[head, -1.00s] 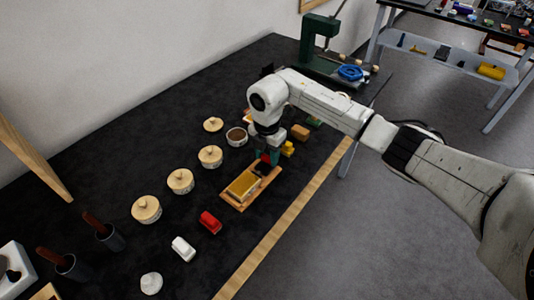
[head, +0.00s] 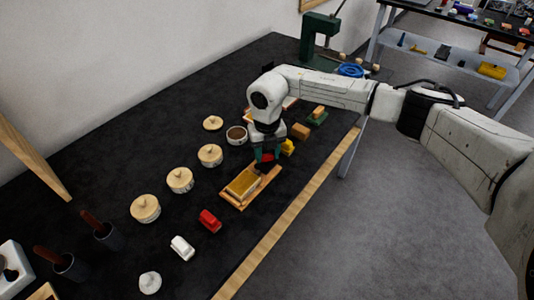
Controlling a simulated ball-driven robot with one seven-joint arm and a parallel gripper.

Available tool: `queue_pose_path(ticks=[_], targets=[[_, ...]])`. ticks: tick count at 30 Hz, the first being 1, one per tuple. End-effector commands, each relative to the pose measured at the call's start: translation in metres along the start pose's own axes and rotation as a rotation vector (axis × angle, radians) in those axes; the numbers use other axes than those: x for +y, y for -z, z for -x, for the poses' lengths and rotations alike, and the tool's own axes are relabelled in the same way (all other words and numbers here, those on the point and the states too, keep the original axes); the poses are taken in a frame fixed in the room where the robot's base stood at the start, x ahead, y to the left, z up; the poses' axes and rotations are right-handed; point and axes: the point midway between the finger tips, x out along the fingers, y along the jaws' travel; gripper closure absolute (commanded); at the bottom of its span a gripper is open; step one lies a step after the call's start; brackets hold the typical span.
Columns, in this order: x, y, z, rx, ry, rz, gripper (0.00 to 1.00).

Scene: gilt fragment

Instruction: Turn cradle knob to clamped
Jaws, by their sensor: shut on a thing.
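The cradle (head: 238,203) is a light wooden tray on the black bench top. A gilt fragment (head: 243,183) lies in it. My gripper (head: 267,161) points down at the cradle's far end, with teal fingers. It is shut on the cradle knob, of which a bit of red (head: 267,157) shows between the fingers. The fingers hide most of the knob, so its setting cannot be read.
Several lidded pots (head: 180,180) line the left. A yellow object (head: 288,147) and a brown block (head: 300,131) stand close right of my gripper.

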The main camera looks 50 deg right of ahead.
Motion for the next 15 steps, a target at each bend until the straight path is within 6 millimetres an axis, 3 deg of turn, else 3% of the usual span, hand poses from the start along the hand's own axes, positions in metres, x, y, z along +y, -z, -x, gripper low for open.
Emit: queue_pose_path(ticks=[15], targets=[[-0.0004, -0.0005, -0.0006, -0.001, 0.003, 0.447, 0.86]])
